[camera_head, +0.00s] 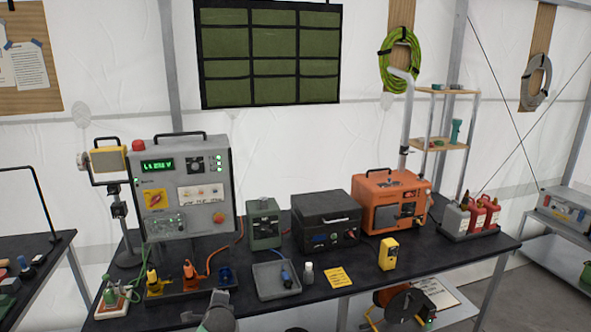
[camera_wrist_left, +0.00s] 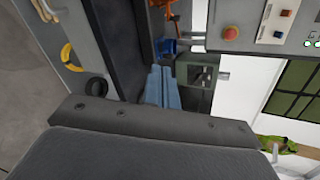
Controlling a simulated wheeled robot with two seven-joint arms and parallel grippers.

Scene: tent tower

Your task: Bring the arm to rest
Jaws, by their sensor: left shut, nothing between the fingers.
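My left gripper (camera_head: 220,299) shows at the bottom of the head view, in front of the bench's front edge, partly cut off by the frame. It is shut and empty. In the left wrist view its pale blue-grey fingers (camera_wrist_left: 160,87) lie together beyond the dark wrist housing that fills the lower part. The fingers appear apart from the things on the bench. My right gripper is not in view.
The black bench (camera_head: 335,284) carries a grey instrument panel (camera_head: 182,185), a grey tray (camera_head: 272,290), a green box (camera_head: 264,225), a black case (camera_head: 325,219) and an orange unit (camera_head: 375,190). A cable reel (camera_head: 402,303) sits below the bench.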

